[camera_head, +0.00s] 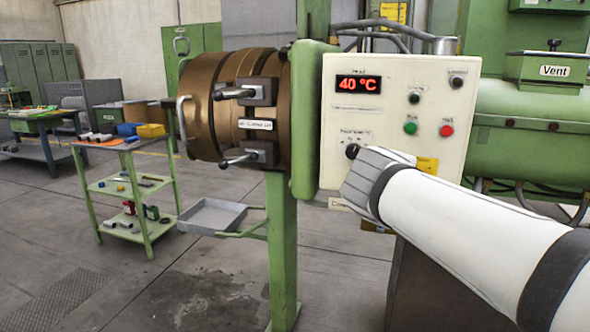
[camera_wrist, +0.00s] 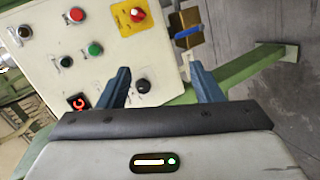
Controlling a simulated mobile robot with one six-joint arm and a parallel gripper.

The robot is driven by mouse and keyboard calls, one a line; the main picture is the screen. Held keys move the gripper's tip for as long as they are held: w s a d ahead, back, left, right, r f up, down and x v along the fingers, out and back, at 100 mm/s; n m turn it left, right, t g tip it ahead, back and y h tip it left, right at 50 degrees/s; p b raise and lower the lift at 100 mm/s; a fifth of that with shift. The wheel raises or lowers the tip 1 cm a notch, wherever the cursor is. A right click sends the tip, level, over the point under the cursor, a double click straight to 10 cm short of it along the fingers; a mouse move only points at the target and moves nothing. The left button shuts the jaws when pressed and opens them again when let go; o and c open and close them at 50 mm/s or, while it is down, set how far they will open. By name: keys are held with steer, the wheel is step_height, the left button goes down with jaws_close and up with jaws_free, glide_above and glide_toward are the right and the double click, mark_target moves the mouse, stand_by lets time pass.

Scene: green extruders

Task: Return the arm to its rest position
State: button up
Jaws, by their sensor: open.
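My white arm (camera_head: 465,220) reaches in from the lower right in the head view. Its grey end lies in front of the lower part of the cream control panel (camera_head: 385,75); the fingertips do not show clearly there. In the wrist view my gripper (camera_wrist: 163,80) is open, with its two dark blue fingers spread apart and nothing held. A black knob (camera_wrist: 143,86) on the panel appears between the fingers, closer to the left one. It also shows in the head view (camera_head: 352,151), at the arm's end. I cannot tell whether a finger touches it.
The panel has a red display (camera_head: 358,84) reading 40 °C, a green button (camera_head: 410,128) and a red button (camera_head: 446,131). Left are a bronze extruder head (camera_head: 215,105) with handles, a grey tray (camera_head: 212,216) and a green cart (camera_head: 120,187). Open floor lies in front.

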steer(key=s+a+f+m+g+y+p, duration=0.1)
steer(key=s+f+m+g+y+p, duration=0.2)
steer(key=s, duration=0.5)
steer(key=s+a+f+m+g+y+p, duration=0.1)
steer(key=s+f+m+g+y+p, duration=0.2)
steer(key=s+f+m+g+p, duration=0.3)
steer(key=s+f+m+p, duration=0.1)
steer(key=s+f+p, duration=0.1)
steer(key=s+p, duration=0.1)
steer(key=shift+s+a+m, duration=0.3)
steer(key=shift+m, duration=0.1)
